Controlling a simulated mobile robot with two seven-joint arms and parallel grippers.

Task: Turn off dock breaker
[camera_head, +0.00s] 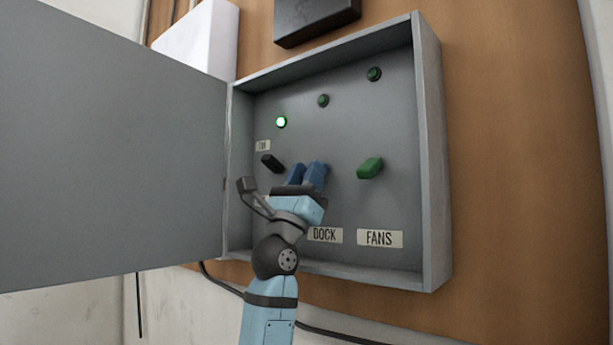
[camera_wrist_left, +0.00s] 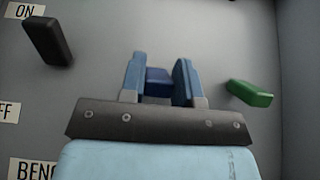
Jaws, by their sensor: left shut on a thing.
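The dock breaker's dark blue knob (camera_wrist_left: 158,79) shows between the fingers in the left wrist view. My left gripper (camera_head: 307,174) is shut on this knob, its two blue fingers on either side of it. In the head view the fingers hide the knob. The DOCK label (camera_head: 325,235) is below, just right of my wrist. The middle lamp (camera_head: 323,100) above the gripper is dark. My right gripper is in neither view.
A black knob (camera_head: 272,163) is to the left and a green knob (camera_head: 370,168), above the FANS label (camera_head: 380,238), to the right. The left lamp (camera_head: 281,122) glows green; the right lamp (camera_head: 374,74) is dark. The open box door (camera_head: 110,150) fills the left side.

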